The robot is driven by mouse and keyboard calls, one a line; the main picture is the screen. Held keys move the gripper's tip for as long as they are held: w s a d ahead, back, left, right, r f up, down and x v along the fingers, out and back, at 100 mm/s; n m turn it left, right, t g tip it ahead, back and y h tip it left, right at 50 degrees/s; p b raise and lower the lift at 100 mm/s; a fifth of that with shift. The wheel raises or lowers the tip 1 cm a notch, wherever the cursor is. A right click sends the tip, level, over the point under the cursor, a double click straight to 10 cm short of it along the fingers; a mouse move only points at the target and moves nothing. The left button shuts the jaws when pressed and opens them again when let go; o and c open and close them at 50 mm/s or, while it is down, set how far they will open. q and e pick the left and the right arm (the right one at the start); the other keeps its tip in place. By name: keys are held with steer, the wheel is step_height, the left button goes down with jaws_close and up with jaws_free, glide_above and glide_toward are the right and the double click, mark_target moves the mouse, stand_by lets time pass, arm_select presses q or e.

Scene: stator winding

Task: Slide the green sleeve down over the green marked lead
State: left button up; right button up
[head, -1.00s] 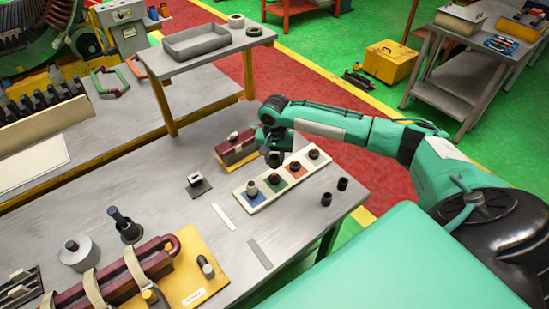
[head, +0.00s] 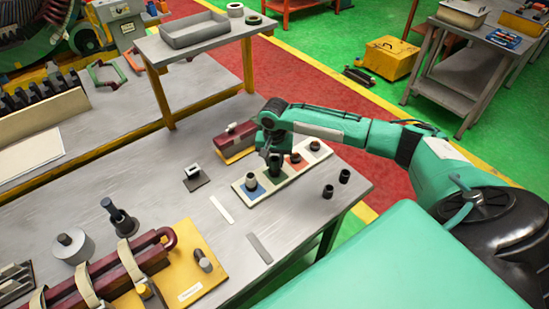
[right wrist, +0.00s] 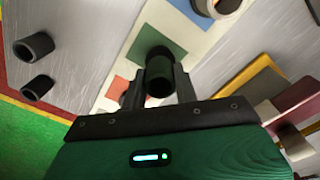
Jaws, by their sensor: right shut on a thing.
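The white strip (head: 238,184) on the bench carries blue, green, red and orange squares, with dark sleeves on them. My right gripper (head: 274,168) is over its green square (head: 279,180). In the right wrist view the right gripper (right wrist: 158,92) is shut on a dark, green-tinged sleeve (right wrist: 158,82), the green sleeve, with the green square (right wrist: 177,54) behind it. In the head view the gripper hides this sleeve. I cannot make out a green mark on any lead. A maroon coil (head: 152,268) lies on a yellow board at the front left. My left gripper is not in view.
Two loose dark sleeves (head: 336,183) stand right of the strip. A maroon block (head: 234,138) on a yellow base is close behind the gripper. A small clamp (head: 195,176) stands to the left.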

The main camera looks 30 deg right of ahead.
steer(key=o, duration=1)
steer(key=shift+r, duration=0.1)
steer(key=shift+r+b, duration=1.5)
steer(key=shift+r, duration=5.3)
